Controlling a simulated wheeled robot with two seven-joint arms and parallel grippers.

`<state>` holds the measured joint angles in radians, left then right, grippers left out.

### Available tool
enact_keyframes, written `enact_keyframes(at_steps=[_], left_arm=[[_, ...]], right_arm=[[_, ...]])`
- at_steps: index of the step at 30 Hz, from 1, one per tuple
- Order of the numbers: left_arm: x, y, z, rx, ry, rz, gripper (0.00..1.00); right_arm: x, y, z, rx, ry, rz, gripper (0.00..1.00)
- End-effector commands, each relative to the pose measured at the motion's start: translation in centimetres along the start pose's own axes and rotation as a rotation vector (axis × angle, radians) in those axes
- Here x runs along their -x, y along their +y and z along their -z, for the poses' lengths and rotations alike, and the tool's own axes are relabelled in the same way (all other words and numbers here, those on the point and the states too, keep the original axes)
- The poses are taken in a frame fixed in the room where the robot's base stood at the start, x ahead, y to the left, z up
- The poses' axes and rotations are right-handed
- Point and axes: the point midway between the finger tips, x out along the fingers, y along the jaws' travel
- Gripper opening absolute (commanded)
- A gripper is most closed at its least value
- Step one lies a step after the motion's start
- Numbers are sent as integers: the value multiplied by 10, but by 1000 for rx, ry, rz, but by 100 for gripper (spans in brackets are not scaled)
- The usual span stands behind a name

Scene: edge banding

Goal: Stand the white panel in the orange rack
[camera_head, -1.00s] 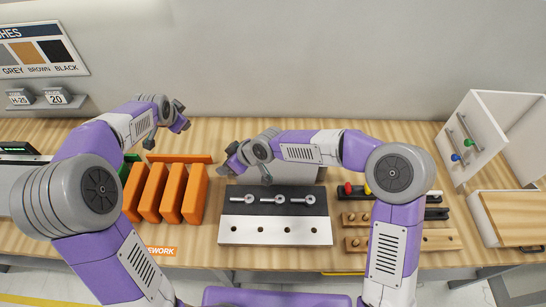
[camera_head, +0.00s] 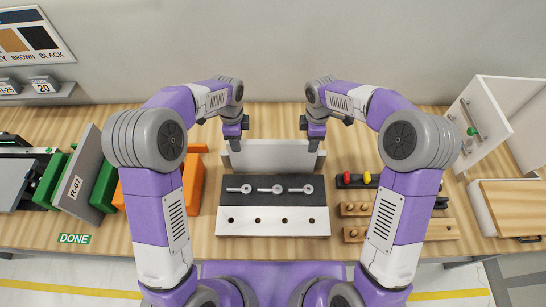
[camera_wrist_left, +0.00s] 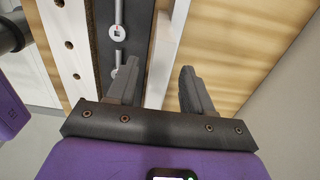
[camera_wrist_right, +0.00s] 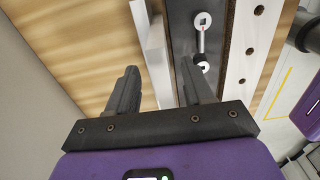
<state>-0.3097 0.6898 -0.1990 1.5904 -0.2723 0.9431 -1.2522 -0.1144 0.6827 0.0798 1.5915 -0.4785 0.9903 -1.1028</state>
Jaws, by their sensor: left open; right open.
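The white panel (camera_head: 272,157) stands on edge along the back of the black-and-white fixture (camera_head: 272,222). My left gripper (camera_head: 236,143) is open at the panel's left end; in the left wrist view the panel's edge (camera_wrist_left: 166,45) shows between its fingers (camera_wrist_left: 158,85). My right gripper (camera_head: 315,143) is open at the right end; in the right wrist view the panel's edge (camera_wrist_right: 150,45) shows between its fingers (camera_wrist_right: 162,88). Both grippers are apart from the panel's faces as far as I can tell. The orange rack (camera_head: 195,182) is mostly hidden behind my left arm.
A grey panel marked R-67 (camera_head: 80,180) leans in a green rack (camera_head: 105,188) at left, above a DONE label (camera_head: 74,239). A white cabinet (camera_head: 490,125) stands far right.

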Motion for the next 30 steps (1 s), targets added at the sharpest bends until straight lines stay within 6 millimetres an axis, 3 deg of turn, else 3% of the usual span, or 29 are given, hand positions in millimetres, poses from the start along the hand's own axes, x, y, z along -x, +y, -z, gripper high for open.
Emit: enact_keyframes(at_steps=[15, 27, 30], left_arm=[[-66, 0, -1, 1, -1, -2, 51], [-74, 0, -1, 2, 0, 0, 51], [-74, 0, -1, 2, 0, 0, 39]], right_arm=[[-66, 0, 0, 0, 0, 2, 51], [-74, 0, 0, -1, 1, -1, 51], [-74, 0, 0, 0, 1, -1, 39]])
